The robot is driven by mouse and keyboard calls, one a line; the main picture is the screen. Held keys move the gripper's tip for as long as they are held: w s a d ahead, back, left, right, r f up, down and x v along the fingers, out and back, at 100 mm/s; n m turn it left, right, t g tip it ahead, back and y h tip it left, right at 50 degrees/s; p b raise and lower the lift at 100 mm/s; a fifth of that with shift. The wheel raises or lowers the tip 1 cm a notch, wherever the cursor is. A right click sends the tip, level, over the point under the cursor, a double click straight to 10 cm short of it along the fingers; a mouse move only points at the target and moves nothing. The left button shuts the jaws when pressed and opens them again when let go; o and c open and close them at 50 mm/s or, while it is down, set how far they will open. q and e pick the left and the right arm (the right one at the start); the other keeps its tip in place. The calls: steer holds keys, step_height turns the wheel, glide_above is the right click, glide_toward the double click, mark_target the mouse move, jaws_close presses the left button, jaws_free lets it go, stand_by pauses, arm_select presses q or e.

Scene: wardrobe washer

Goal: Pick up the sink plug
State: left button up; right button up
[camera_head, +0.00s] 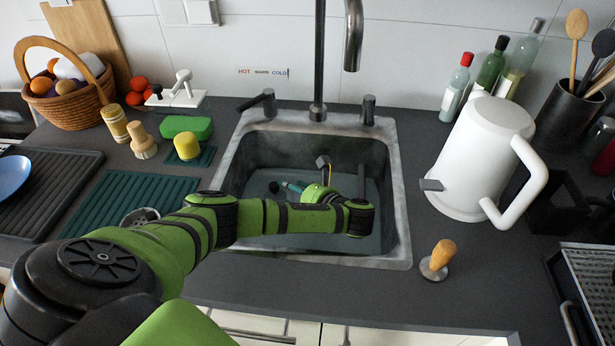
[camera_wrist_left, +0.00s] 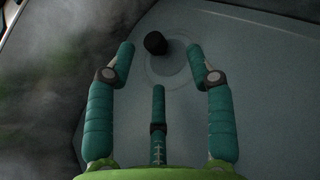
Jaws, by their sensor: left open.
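The sink plug (camera_wrist_left: 155,43) is a small black piece at the bottom of the sink (camera_head: 405,215), by a pale round ring around the drain. In the head view a small dark spot, likely the plug (camera_head: 273,187), shows just left of my fingertips. My left gripper (camera_wrist_left: 160,55) is open, its teal fingers spread on either side of the plug in the picture, with nothing held. In the head view the left gripper (camera_head: 288,186) is down inside the sink, partly hidden by my green arm. Whether the fingers touch the plug cannot be told. My right gripper is not in view.
The tall faucet (camera_head: 319,60) rises behind the sink. A white kettle (camera_head: 480,150) stands to the right, with a wooden-handled tool (camera_head: 440,258) near the sink's front right corner. A green sponge (camera_head: 186,127) and yellow-topped items are at the left. Sink walls surround my gripper.

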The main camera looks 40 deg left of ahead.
mark_target(277, 187)
arm_select(q)
steer(key=shift+s+a+f+b, duration=0.15)
steer(key=shift+a+f+b, duration=0.1)
steer(key=shift+a+b, duration=0.15)
steer(key=shift+s+a+f+b, duration=0.1)
steer(key=shift+a+f+b, duration=0.15)
steer(key=shift+a, duration=0.25)
steer(key=x, duration=0.4)
steer(key=shift+a, duration=0.25)
steer(key=shift+w+a+f, duration=0.1)
steer(key=shift+a+f, duration=0.05)
steer(key=c, duration=1.1)
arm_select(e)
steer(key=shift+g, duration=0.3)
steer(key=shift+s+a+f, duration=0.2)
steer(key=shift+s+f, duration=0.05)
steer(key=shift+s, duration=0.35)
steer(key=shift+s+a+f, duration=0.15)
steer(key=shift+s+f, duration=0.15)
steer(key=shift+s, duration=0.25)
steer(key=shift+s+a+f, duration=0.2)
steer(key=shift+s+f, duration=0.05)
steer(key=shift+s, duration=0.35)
